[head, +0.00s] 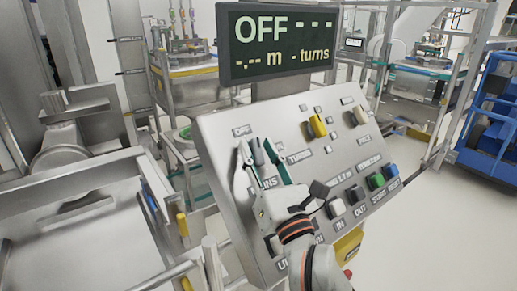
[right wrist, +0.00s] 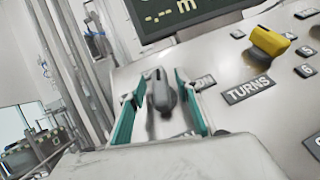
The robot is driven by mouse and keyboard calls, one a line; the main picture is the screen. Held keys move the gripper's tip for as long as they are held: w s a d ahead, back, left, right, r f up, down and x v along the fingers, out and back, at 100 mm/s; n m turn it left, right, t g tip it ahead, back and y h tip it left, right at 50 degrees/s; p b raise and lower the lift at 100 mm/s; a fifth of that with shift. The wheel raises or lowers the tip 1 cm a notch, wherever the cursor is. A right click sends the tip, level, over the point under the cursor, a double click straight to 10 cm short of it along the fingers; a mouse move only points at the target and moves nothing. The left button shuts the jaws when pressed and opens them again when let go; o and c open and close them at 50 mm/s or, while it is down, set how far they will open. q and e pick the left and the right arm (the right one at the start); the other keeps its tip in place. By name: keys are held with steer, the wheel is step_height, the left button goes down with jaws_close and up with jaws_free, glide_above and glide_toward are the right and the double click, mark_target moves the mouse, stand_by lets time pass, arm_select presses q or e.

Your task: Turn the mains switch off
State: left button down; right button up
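The mains switch, a grey knob (head: 257,153), is on the upper left of the sloped grey control panel (head: 218,128). An OFF label is above it, and its name label is partly covered by my gripper. In the right wrist view the knob (right wrist: 161,93) stands between the two teal finger pads, beside an ON label. My right gripper (head: 260,150) is open around the knob, with a finger on each side and small gaps visible in the right wrist view (right wrist: 161,100). The display (head: 275,42) reads OFF with dashes. My left gripper is not in view.
Metal machinery stands left; a blue cart (head: 490,125) is far right.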

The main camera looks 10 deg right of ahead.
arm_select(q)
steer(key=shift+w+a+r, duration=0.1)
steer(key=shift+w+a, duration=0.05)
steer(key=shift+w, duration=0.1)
arm_select(e)
steer(key=shift+w, duration=0.15)
jaws_close()
steer(key=shift+n+y, duration=0.4)
steer(key=shift+n+g+y, duration=0.3)
steer(key=shift+n+y, duration=0.4)
steer(key=shift+y, duration=0.1)
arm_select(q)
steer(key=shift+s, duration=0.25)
arm_select(e)
steer(key=shift+a+n+g+y, duration=0.1)
steer(key=shift+n+g+y, duration=0.4)
steer(key=shift+n+y, duration=0.95)
